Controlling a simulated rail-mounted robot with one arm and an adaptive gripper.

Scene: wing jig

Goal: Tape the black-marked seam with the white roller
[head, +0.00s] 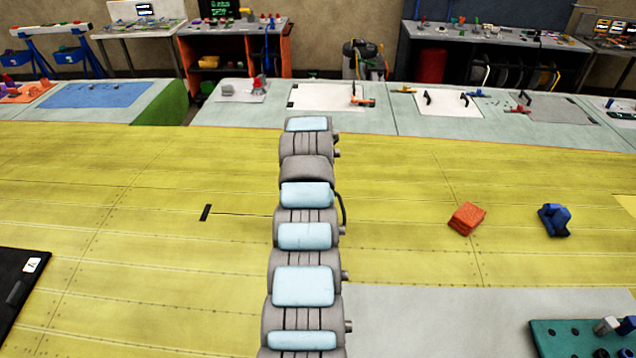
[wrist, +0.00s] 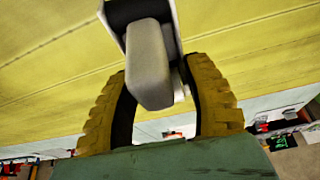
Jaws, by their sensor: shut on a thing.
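The black-marked seam shows in the head view as a short black mark (head: 205,212) with a thin dark line (head: 240,214) running right from it across the yellow wing skin (head: 130,185). My arm hides where the line goes. In the wrist view my gripper (wrist: 157,72) has its two yellow ribbed fingers shut on the white roller (wrist: 151,60), which shows as a rounded grey block in a white frame. The yellow skin lies beyond it. Whether the roller touches the skin cannot be told. My gripper is not seen in the head view.
An orange block (head: 467,219) and a blue tool (head: 554,220) lie on the skin at right. A teal tray (head: 560,347) with upright pieces stands at lower right. A black board (head: 22,290) lies at left. Pale stations with tools line the far edge. The skin left of my arm is mostly clear.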

